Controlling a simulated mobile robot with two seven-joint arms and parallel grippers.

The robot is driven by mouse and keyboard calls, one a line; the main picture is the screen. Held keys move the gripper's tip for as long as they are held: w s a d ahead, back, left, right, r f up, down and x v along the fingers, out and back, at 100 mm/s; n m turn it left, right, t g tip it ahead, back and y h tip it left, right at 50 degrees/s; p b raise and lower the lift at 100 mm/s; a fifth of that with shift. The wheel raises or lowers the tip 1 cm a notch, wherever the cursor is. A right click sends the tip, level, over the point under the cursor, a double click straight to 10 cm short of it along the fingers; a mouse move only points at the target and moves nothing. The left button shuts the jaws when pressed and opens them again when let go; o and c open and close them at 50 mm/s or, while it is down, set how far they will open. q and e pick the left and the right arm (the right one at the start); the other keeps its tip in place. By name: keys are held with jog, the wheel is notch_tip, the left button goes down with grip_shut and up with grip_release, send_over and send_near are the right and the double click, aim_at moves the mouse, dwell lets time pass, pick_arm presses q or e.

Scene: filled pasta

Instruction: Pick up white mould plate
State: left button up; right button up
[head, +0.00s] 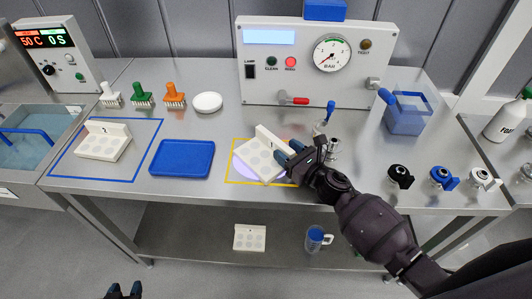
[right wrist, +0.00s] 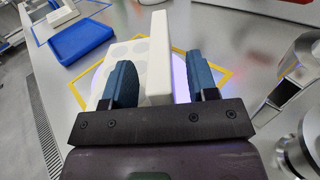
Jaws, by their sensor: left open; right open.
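A white mould plate (head: 258,165) with round hollows and an upright wall sits inside the yellow outline (head: 232,181), slightly turned. My right gripper (head: 289,154) is at its right side. In the right wrist view, the plate's wall (right wrist: 160,60) stands between the two blue fingers of my open right gripper (right wrist: 164,80), with a gap on the right. Another white mould plate (head: 102,146) lies inside the blue outline at the left. A third white plate (head: 249,238) is on the lower shelf. My left gripper (head: 124,290) is open and empty at the bottom edge, away from the table.
A blue tray (head: 182,158) lies left of the yellow outline. A control panel with a gauge (head: 332,54) stands behind. Brushes (head: 174,95), a white disc (head: 208,102) and a blue container (head: 407,117) are at the back. Metal fittings (head: 400,176) stand at the right.

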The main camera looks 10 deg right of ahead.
jog(key=shift+w+a, duration=0.35)
jog(key=shift+w, duration=0.25)
grip_shut()
jog(key=shift+r, duration=0.1)
